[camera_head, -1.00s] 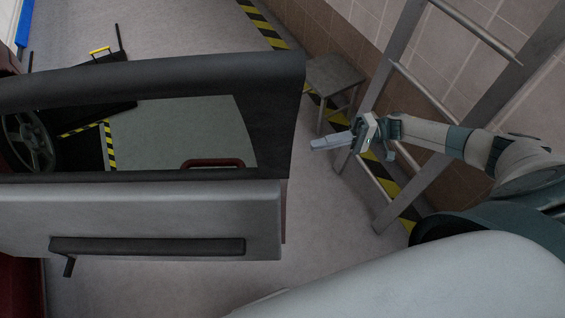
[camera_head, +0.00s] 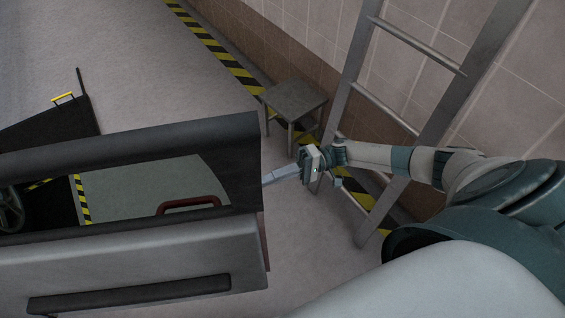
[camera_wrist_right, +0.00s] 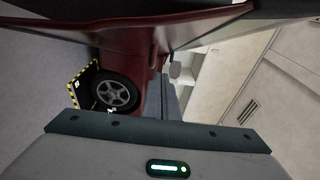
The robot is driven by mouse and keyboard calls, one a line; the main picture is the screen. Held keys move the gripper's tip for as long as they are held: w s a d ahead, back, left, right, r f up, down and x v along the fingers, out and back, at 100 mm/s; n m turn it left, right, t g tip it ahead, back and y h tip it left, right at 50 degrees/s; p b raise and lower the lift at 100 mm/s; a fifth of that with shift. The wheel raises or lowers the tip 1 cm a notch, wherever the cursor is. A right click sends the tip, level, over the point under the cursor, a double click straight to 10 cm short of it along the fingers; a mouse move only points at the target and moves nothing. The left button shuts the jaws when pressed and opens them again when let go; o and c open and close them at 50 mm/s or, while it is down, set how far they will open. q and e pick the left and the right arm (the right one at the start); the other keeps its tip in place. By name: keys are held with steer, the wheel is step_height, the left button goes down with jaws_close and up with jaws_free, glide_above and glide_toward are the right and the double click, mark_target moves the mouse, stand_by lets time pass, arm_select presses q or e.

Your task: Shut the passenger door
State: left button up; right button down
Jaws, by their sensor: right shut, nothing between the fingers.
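The passenger door (camera_head: 140,252) stands open in the head view, with a grey outer panel, a dark handle bar and a dark window frame. A red grab handle (camera_head: 190,204) shows through the window opening. My right gripper (camera_head: 268,181) is shut and empty, its fingers pointing left at the door's free edge. The fingertips are close to the window frame; whether they touch it I cannot tell. In the right wrist view the red car body (camera_wrist_right: 128,50) and a wheel (camera_wrist_right: 115,92) show. My left gripper is not in view.
A small grey stool (camera_head: 294,100) stands behind the gripper. A metal ladder (camera_head: 400,140) leans by the tiled wall, close to my right arm. A black and yellow floor stripe (camera_head: 222,57) runs along the wall. Open floor (camera_head: 120,50) lies beyond the door.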

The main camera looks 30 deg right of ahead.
steer(key=s+a+p, duration=0.1)
steer(key=a, duration=0.1)
steer(key=s+a+p, duration=0.2)
steer(key=shift+s+a, duration=0.15)
steer(key=shift+a, duration=0.2)
stand_by(0.3)
